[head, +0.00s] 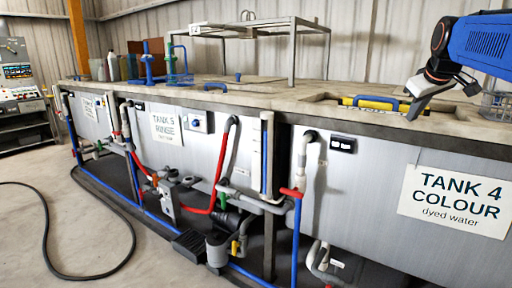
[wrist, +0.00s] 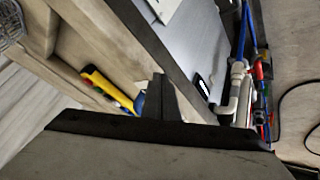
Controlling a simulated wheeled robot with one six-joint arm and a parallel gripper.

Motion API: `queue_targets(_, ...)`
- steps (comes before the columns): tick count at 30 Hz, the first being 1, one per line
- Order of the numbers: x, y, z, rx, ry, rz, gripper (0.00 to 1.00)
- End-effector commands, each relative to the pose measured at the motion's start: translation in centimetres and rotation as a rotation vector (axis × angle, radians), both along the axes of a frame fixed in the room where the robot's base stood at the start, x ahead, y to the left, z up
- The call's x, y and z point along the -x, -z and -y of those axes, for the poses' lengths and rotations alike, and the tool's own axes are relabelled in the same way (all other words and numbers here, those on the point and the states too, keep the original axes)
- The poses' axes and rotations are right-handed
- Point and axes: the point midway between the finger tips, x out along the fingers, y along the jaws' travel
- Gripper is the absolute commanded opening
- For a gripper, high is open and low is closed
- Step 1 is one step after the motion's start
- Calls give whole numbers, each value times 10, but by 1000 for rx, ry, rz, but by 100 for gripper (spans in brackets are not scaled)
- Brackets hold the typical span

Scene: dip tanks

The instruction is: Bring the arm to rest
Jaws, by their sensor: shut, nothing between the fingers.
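My arm, blue with a black and orange wrist, reaches in from the right of the head view. My gripper (head: 412,113) points down and left over the front rim of the tank marked "Tank 4 Colour, dyed water" (head: 455,195). Its fingers are together with nothing between them. In the wrist view my gripper (wrist: 160,85) shows as a dark narrow shape past the wrist housing, which hides the lower part of the picture.
A wire basket (head: 497,104) stands at the right, under my arm. A metal frame (head: 292,50) rises farther back. A black hose (head: 48,225) lies on the floor.

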Motion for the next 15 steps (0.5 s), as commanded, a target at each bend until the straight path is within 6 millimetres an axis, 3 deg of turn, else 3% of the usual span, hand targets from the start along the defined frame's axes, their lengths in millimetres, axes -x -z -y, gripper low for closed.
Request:
queue_targets(6,69,58,-63,-90,32,-32,0)
queue_targets(15,173,158,-130,-205,90,-87,0)
